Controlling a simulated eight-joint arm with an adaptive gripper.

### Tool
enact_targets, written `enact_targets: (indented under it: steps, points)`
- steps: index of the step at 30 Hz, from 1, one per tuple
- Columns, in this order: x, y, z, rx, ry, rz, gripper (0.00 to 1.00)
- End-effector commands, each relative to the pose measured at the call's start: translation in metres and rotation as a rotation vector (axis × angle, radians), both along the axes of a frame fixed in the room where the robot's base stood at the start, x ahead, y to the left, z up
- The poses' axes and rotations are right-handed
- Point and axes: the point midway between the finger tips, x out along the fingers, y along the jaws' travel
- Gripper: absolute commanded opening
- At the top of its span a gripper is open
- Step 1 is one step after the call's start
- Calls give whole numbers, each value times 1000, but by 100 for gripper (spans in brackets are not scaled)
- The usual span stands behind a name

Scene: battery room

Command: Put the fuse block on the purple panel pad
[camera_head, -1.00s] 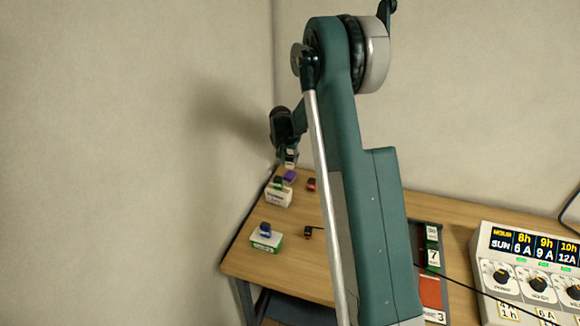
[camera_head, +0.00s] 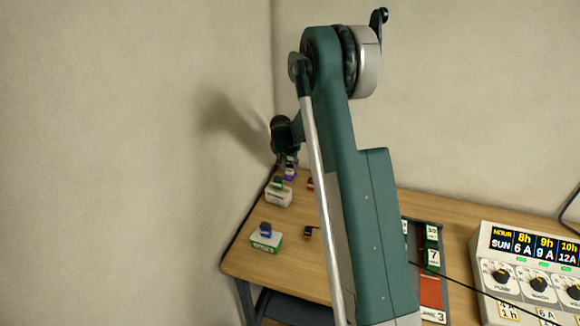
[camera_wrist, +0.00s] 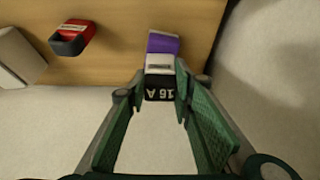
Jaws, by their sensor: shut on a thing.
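My gripper (camera_wrist: 159,82) is shut on the fuse block (camera_wrist: 160,92), a small black and white block with "16 A" on its dark face, upside down in the wrist view. The purple panel pad (camera_wrist: 163,44) shows just beyond the block, partly hidden by it, near the table edge. In the head view my gripper (camera_head: 289,160) hangs right over the purple pad (camera_head: 290,177) at the far left corner of the table. I cannot tell whether the block touches the pad.
A red and black block (camera_wrist: 72,38) lies beside the pad on the wooden table (camera_head: 345,201). Nearer are a white box (camera_head: 278,198) with a green-topped block, a green and white box (camera_head: 266,242) with a blue block, and a small dark block (camera_head: 308,232). Walls stand close behind.

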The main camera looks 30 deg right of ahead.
Motion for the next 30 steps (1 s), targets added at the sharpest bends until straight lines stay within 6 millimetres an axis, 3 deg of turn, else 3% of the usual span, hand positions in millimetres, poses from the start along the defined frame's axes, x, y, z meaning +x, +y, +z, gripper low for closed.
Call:
enact_targets:
  steps: [1, 2, 5, 20, 30]
  points:
    - [0, 0, -2, 0, 0, 0, 11]
    - [0, 0, -2, 0, 0, 0, 27]
    - [0, 0, -1, 0, 0, 0, 39]
    - [0, 0, 3, 0, 0, 0, 39]
    - [-8, 7, 28, 0, 0, 0, 39]
